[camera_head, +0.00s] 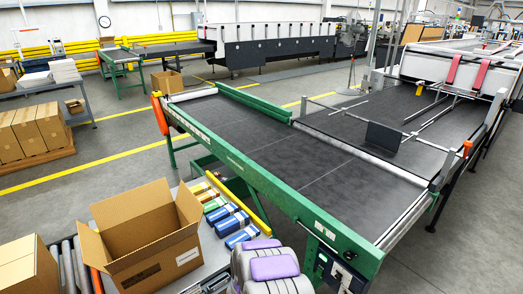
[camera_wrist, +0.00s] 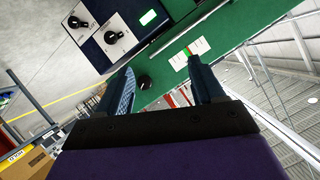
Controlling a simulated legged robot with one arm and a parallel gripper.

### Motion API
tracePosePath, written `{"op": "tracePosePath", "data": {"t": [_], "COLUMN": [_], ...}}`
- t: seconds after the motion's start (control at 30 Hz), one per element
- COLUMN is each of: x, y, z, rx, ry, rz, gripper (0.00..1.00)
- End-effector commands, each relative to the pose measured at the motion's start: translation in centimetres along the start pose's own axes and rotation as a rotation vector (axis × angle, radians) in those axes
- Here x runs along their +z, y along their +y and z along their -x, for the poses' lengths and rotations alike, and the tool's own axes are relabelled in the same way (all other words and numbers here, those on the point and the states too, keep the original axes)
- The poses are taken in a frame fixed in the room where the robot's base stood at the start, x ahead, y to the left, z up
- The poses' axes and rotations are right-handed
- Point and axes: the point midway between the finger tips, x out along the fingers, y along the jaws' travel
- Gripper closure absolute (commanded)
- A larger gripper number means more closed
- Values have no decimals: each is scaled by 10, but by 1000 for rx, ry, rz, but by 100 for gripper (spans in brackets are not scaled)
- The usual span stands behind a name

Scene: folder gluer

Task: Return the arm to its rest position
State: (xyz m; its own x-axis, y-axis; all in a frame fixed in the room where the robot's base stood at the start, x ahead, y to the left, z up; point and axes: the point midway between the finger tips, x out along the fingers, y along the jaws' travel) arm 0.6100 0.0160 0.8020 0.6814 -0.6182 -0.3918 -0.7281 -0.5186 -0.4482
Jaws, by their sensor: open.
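My gripper (camera_wrist: 165,80) shows in the wrist view with its two dark blue fingers spread apart and nothing held between them. Beyond the fingers is the green side frame (camera_wrist: 205,20) of the conveyor, with a dark control panel (camera_wrist: 125,30) that carries knobs and a lit green display. A black round knob (camera_wrist: 143,82) shows between the fingers, on the frame behind. In the head view my purple and grey arm (camera_head: 272,267) is folded low at the bottom centre, beside the near end of the conveyor. My fingers cannot be made out there.
The green-framed conveyor (camera_head: 285,155) with an empty black belt runs close ahead. An open cardboard box (camera_head: 150,255) and several coloured cartons (camera_head: 232,223) stand left of my arm. A loaded pallet (camera_head: 40,158) is further left. Grey floor (camera_head: 110,185) is clear between.

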Motion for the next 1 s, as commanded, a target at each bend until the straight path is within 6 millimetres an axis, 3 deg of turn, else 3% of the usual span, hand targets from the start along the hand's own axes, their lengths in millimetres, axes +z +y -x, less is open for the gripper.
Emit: {"op": "tracePosePath", "data": {"t": [0.03, 0.3, 0.53, 0.77, 1.0], "x": [0, 2, -24, -65, -119], "y": [-18, -90, -130, -136, -103], "z": [6, 60, 124, 195, 263], "rx": [-11, -97, -207, -311, -379], "ry": [-70, -445, -708, -917, -1075], "rz": [-19, -8, 76, 229, 443], "gripper": [32, 32, 32, 32, 32]}}
